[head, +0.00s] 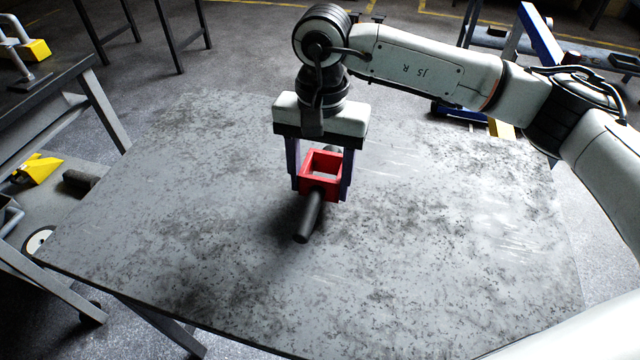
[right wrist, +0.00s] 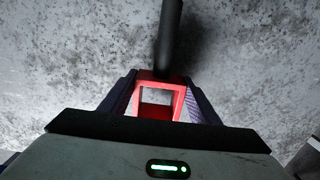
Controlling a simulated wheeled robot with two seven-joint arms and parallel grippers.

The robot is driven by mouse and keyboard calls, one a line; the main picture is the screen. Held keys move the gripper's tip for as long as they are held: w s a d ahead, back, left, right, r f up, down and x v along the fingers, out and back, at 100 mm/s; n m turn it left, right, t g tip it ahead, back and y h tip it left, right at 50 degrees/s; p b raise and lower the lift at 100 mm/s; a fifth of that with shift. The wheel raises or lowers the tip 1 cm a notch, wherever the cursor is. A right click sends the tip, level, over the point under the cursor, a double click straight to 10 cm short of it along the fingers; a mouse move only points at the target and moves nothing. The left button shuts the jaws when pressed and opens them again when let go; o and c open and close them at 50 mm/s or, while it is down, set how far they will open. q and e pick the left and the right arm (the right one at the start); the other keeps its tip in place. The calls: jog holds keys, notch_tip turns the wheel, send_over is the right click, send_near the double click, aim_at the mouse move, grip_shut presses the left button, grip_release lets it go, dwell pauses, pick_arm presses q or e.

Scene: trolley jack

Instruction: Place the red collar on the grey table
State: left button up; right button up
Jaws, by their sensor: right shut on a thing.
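The red collar (head: 318,190) is a square, open frame with a dark round bar sticking out of its near side. It sits between the two fingers of my right gripper (head: 322,180), which is shut on it from both sides. In the right wrist view the collar (right wrist: 159,88) shows between the fingers, with the bar pointing away over the table. The grey table (head: 420,250) lies below, and the bar's shadow falls on it. I cannot tell whether the collar or bar touches the tabletop. My left gripper is not in view.
The tabletop around the collar is bare. A dark bench (head: 45,90) stands at the left, with a lower shelf holding a yellow part (head: 38,170). A blue and grey frame (head: 540,35) stands behind my right arm.

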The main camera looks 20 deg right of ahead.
jog(key=shift+w+f, duration=0.1)
jog(key=shift+f, duration=0.85)
jog(key=shift+f, duration=0.1)
jog(key=shift+f, duration=0.15)
jog(key=o, duration=1.2)
jog(key=r, duration=1.2)
jog(key=shift+w+d+r, duration=0.2)
jog(key=shift+w, duration=0.05)
